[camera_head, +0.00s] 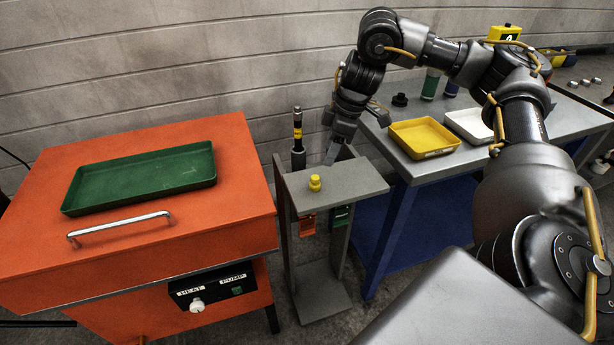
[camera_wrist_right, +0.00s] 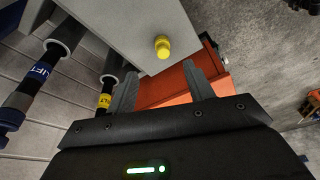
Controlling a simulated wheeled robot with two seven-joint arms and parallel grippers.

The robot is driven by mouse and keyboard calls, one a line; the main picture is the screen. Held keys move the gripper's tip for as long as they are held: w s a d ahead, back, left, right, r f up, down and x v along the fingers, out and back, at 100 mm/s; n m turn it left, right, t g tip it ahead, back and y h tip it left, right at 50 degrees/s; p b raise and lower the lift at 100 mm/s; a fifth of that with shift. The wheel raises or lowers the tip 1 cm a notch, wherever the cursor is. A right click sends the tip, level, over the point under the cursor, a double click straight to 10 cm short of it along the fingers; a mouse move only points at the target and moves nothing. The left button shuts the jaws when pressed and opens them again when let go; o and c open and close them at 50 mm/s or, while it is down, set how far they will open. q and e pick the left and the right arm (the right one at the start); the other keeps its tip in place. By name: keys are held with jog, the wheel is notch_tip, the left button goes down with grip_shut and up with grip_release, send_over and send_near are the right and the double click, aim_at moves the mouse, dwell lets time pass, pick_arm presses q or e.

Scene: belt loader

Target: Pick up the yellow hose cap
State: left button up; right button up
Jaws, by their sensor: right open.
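The small yellow hose cap (camera_head: 315,183) stands upright on the grey top of a narrow stand (camera_head: 355,180). In the right wrist view the cap (camera_wrist_right: 162,47) lies beyond the fingertips, near the edge of the grey plate (camera_wrist_right: 125,30). My right gripper (camera_head: 333,152) is over the back part of the stand's top, behind the cap in the head view. Its two fingers (camera_wrist_right: 160,80) are spread apart with nothing between them, and they do not appear to touch the cap. My left gripper is not in view.
A black handle with a yellow band (camera_head: 298,130) stands upright at the stand's back left. An orange machine (camera_head: 240,170) with a green tray (camera_head: 140,178) is on the left. A grey table (camera_head: 470,165) with yellow (camera_head: 422,153) and white trays (camera_head: 468,140) is on the right.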

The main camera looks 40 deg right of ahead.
aim_at(316, 177)
jog(key=b+x, duration=0.1)
jog(key=x, duration=0.1)
jog(key=a+b+x, duration=0.1)
jog(key=x, duration=0.2)
jog(key=shift+w+f, duration=0.15)
jog(key=shift+w, duration=0.05)
jog(key=shift+f, duration=0.15)
jog(key=shift+d, duration=0.1)
jog(key=shift+s+f, duration=0.1)
jog(key=x, duration=0.5)
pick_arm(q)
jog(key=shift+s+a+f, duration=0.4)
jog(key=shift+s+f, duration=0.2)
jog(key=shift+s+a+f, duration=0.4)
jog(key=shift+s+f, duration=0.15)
pick_arm(e)
jog(key=shift+c, duration=0.4)
jog(key=c, duration=0.9)
